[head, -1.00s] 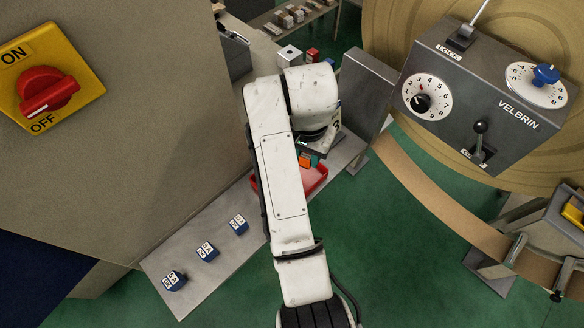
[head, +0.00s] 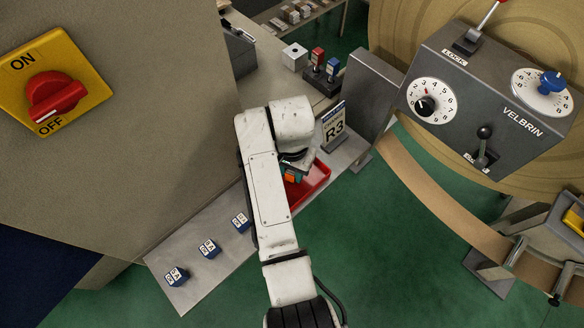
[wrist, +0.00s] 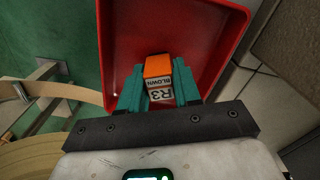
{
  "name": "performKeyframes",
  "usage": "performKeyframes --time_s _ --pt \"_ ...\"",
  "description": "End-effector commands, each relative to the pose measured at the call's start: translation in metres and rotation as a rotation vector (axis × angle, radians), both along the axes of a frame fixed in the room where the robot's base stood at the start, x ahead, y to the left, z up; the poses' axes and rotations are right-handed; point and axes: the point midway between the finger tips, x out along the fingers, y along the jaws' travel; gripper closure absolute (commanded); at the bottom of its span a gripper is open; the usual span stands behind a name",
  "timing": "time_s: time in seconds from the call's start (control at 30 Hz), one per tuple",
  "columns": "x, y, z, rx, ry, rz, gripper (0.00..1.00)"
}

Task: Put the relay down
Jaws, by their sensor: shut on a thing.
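An orange relay (wrist: 158,66) with a white label reading "R3 BLOWN" is held between the teal fingers of my gripper (wrist: 158,80). In the head view a bit of the orange relay (head: 290,179) shows below my wrist, mostly hidden by the arm. The relay is over the inside of a red tray (wrist: 225,20). The tray (head: 318,184) also shows in the head view, partly behind my arm. I cannot tell whether the relay touches the tray floor.
An "R3" sign (head: 334,127) stands just behind the tray. Several blue labelled relays (head: 208,249) sit on the grey shelf (head: 195,275) to the left. A grey upright plate (head: 358,95) and the VELBRIN control box (head: 490,95) are to the right.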

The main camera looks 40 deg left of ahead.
Motion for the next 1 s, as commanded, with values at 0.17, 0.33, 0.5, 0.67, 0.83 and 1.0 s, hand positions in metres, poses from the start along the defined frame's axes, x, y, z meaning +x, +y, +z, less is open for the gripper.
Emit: performKeyframes --time_s 0.17,0.33,0.5,0.67,0.83,1.0 --pt "0.0 0.0 -0.001 0.001 -0.001 0.0 1.0" --pt "0.0 0.0 -0.003 0.0 -0.001 0.0 1.0" --pt "0.0 0.0 -0.002 0.001 -0.001 0.0 0.51" --pt "0.0 0.0 -0.002 0.001 -0.001 0.0 0.42" --pt "0.0 0.0 -0.002 0.001 -0.001 0.0 0.42" --pt "0.001 0.001 0.01 0.004 -0.003 0.0 0.42"
